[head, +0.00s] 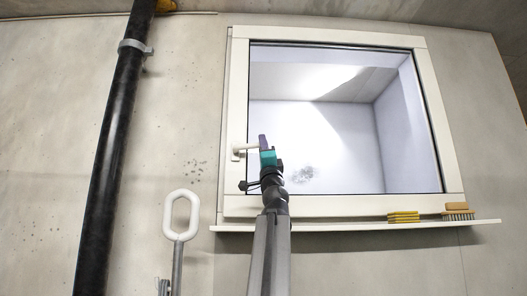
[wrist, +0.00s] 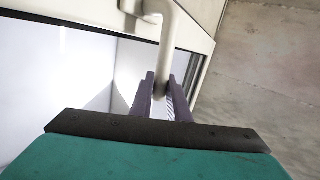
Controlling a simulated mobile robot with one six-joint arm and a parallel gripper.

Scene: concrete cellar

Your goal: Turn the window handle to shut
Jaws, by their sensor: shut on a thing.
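The window (head: 340,110) has a pale frame and sits in the wall, its sash flush in the frame as far as I can tell. Its white handle (head: 246,147) is on the left side of the frame and points sideways to the right, roughly level. My gripper (head: 263,143) is at the free right end of the handle. In the wrist view the handle (wrist: 167,45) bends out from its base and its end runs between the two dark fingers of my gripper (wrist: 164,90), which are shut on it. The fingers partly hide the handle's tip.
A black pipe (head: 112,150) climbs the wall at left. A white loop-topped pole (head: 181,216) stands below the handle, left of my arm.

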